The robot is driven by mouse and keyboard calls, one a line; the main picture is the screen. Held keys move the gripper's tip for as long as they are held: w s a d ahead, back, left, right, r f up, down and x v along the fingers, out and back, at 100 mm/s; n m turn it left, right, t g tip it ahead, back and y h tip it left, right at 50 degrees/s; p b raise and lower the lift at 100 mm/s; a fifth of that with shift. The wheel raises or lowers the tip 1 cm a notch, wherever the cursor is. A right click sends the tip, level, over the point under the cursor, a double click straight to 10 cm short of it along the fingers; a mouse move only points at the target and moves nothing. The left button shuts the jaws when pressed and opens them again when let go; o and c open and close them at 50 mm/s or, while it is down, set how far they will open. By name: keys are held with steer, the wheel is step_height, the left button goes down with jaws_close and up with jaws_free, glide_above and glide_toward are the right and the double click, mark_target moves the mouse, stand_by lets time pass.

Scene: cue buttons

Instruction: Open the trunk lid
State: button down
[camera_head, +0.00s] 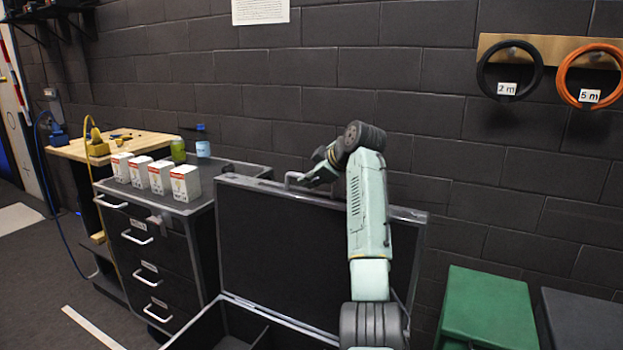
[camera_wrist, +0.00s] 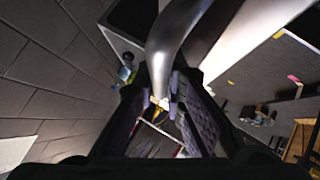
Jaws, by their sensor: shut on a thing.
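The trunk lid (camera_head: 285,240) is a large dark panel with a grey metal rim, and it stands raised, close to upright, near the wall. Below it, the trunk (camera_head: 285,319) shows its open inside with a divider, cut off by the picture's bottom edge. My gripper (camera_head: 312,179) is at the lid's top edge, shut on the grey handle (camera_head: 292,178). In the wrist view the handle is a curved silver bar (camera_wrist: 172,50) running between my gripper's fingers (camera_wrist: 163,105). My arm hides part of the lid's right side.
A drawer cabinet (camera_head: 150,255) with several white boxes (camera_head: 160,176) on top stands to the left of the trunk. A green box (camera_head: 487,310) stands at the right. The brick wall (camera_head: 420,60) is close behind the lid, with hanging cable coils (camera_head: 510,50).

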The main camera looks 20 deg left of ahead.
steer(key=shift+a, duration=0.1)
steer(key=c, duration=1.7)
jaws_free()
steer(key=shift+o, duration=0.2)
steer(key=v, duration=1.2)
